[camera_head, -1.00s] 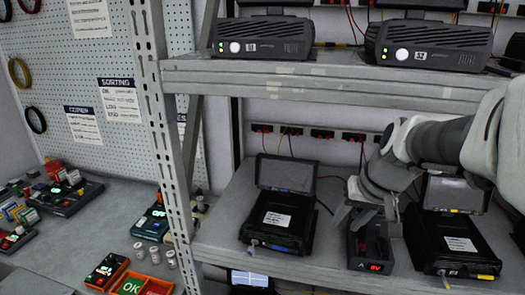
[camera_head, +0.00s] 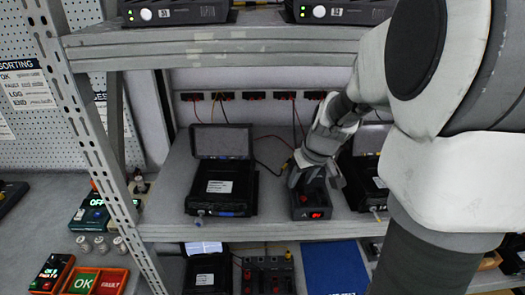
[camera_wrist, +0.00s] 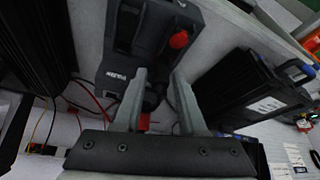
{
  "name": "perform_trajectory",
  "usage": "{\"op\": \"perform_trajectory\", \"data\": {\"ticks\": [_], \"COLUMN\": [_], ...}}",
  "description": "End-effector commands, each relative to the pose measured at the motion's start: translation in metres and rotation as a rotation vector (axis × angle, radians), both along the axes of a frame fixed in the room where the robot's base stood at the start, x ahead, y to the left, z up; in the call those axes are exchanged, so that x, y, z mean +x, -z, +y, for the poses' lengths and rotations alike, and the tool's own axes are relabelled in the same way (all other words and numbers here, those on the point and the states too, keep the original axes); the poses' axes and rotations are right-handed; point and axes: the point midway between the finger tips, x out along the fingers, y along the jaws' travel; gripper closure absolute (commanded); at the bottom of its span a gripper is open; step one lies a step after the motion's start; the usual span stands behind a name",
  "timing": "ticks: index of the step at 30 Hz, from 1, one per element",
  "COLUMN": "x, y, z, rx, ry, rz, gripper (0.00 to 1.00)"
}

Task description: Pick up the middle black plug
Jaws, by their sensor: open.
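My gripper (camera_head: 315,180) is right above and behind this box, pointing down. In the wrist view the box (camera_wrist: 125,68) shows a red knob (camera_wrist: 180,40) on top. The two grey fingers of my gripper (camera_wrist: 160,85) are apart, on either side of a dark rounded piece (camera_wrist: 154,100) at the box, possibly the black plug. Whether the fingers touch it I cannot tell. Nothing is seen gripped.
An open-lidded unit (camera_head: 222,187) stands left of the box, another (camera_head: 363,178) right of it, partly behind my arm. Red sockets with thin cables line the back wall (camera_head: 255,96). The upper shelf (camera_head: 200,45) is overhead. A blue mat (camera_head: 335,268) lies lower down.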

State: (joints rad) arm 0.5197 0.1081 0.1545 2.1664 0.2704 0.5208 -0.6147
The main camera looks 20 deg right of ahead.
Motion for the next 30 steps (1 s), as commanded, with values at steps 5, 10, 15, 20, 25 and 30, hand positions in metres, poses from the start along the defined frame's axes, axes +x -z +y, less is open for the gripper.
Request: {"op": "perform_trajectory", "data": {"ticks": [5, 10, 15, 20, 25, 30], "x": [0.0019, 0.0017, 0.0016, 0.0017, 0.0018, 0.0031], "y": [0.0048, 0.0046, 0.0045, 0.0043, 0.0036, -0.0035], "z": [0.0002, 0.0002, 0.0002, 0.0002, 0.0002, 0.0005], "rx": [0.0, 0.0, 0.0, 0.0, 0.0, 0.0], "ry": [0.0, 0.0, 0.0, 0.0, 0.0, 0.0], "rz": [0.0, 0.0, 0.0, 0.0, 0.0, 0.0], "gripper": [0.59, 0.65, 0.95, 1.0, 1.0, 1.0]}}
